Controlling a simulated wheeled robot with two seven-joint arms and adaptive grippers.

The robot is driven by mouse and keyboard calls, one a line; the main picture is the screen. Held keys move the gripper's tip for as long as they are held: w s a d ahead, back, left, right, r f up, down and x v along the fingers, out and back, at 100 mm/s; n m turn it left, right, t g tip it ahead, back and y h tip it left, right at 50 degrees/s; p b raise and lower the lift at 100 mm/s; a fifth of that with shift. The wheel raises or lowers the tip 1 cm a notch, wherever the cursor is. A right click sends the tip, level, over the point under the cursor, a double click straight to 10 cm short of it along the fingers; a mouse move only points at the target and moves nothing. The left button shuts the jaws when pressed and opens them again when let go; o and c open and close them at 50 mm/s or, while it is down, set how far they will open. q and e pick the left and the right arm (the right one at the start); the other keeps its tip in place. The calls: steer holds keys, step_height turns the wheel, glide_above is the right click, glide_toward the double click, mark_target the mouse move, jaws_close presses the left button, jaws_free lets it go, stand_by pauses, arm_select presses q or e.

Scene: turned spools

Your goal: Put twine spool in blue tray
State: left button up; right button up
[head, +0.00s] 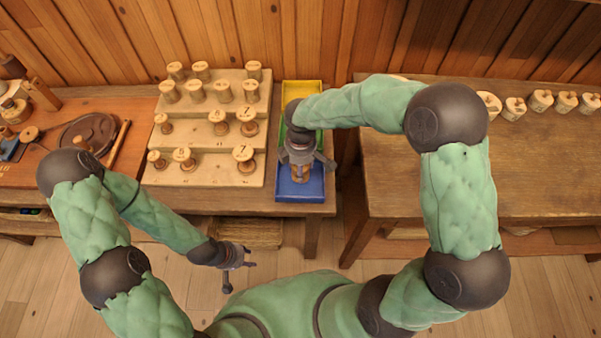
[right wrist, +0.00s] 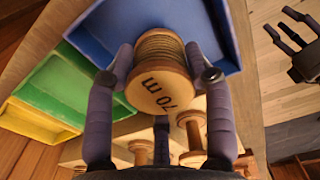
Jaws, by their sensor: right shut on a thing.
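The twine spool (right wrist: 160,70) is wooden, wound with brown twine, its end disc marked "70 m". My right gripper (right wrist: 165,78) is shut on it, fingers on both sides. In the head view the spool (head: 300,174) shows below my right gripper (head: 302,162), over the blue tray (head: 300,192). The blue tray also shows behind the spool in the right wrist view (right wrist: 95,32). Whether the spool touches the tray floor I cannot tell. My left gripper (head: 240,262) is open and empty, low in front of the bench.
A stepped wooden rack (head: 210,175) with several spools stands left of the blue tray. A green tray (right wrist: 55,85) and a yellow tray (head: 301,91) adjoin the blue one. A second table (head: 440,180) on the right has a largely clear top, with several spools at its back.

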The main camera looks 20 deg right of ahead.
steer(key=shift+f, duration=1.35)
steer(key=shift+s+f+b, duration=0.1)
steer(key=shift+b, duration=0.2)
steer(key=o, duration=1.2)
step_height(320, 180, up, 12)
steer(key=p, duration=0.4)
